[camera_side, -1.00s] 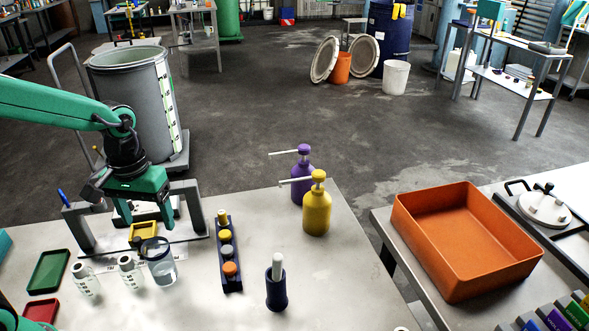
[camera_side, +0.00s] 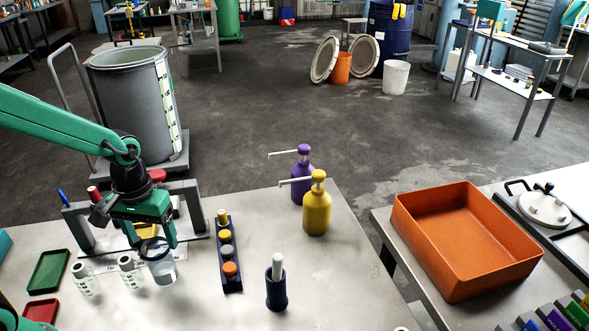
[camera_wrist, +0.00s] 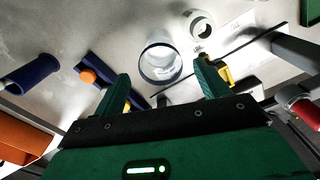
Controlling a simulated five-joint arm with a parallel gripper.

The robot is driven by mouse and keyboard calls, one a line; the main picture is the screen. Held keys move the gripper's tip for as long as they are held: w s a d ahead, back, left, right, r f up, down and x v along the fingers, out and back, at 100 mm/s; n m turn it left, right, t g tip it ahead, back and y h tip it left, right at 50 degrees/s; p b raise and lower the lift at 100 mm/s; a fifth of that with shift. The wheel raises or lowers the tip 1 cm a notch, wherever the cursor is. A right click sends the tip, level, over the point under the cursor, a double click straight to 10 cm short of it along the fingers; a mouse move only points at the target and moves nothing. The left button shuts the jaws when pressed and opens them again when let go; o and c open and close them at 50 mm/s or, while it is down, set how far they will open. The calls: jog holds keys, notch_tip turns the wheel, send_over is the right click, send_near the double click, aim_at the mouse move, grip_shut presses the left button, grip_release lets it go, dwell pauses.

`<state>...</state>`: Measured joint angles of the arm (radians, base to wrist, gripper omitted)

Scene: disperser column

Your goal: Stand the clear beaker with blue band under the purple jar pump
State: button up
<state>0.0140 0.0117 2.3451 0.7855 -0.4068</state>
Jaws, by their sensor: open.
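The clear beaker with a blue band (camera_side: 162,268) stands on the table at the left in the side view. In the wrist view the beaker (camera_wrist: 160,66) shows its round open top between the two finger ends. My gripper (camera_side: 151,243) is open and empty above the beaker, its fingers coming down to about rim height. The wrist view also shows my gripper (camera_wrist: 162,72) with the fingers spread wider than the beaker. The purple jar pump (camera_side: 301,187) stands at the table's back right edge, its spout pointing left. Its lower right side is partly hidden by the yellow jar.
A yellow pump jar (camera_side: 316,213) stands just in front of the purple one. A dark rack with several capped vials (camera_side: 231,265) stands right of the beaker. A blue holder (camera_side: 276,292) is further right. White bottles (camera_side: 131,274) are close on the left. A grey frame (camera_side: 82,230) stands behind.

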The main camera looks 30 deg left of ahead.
jog(key=shift+f, duration=1.35)
jog(key=shift+c, duration=0.4)
jog(key=c, duration=1.5)
jog(key=shift+r, duration=0.3)
jog(key=shift+s+d+r, duration=1)
jog(key=shift+d+r, duration=0.6)
jog(key=shift+r, duration=0.15)
jog(key=shift+s+d+r, duration=1.05)
jog(key=shift+d+r, duration=0.6)
jog(key=shift+r, duration=0.05)
jog(key=shift+s+d+r, duration=1)
jog(key=shift+d+r, duration=0.6)
jog(key=shift+r, duration=0.15)
jog(key=shift+d, duration=0.1)
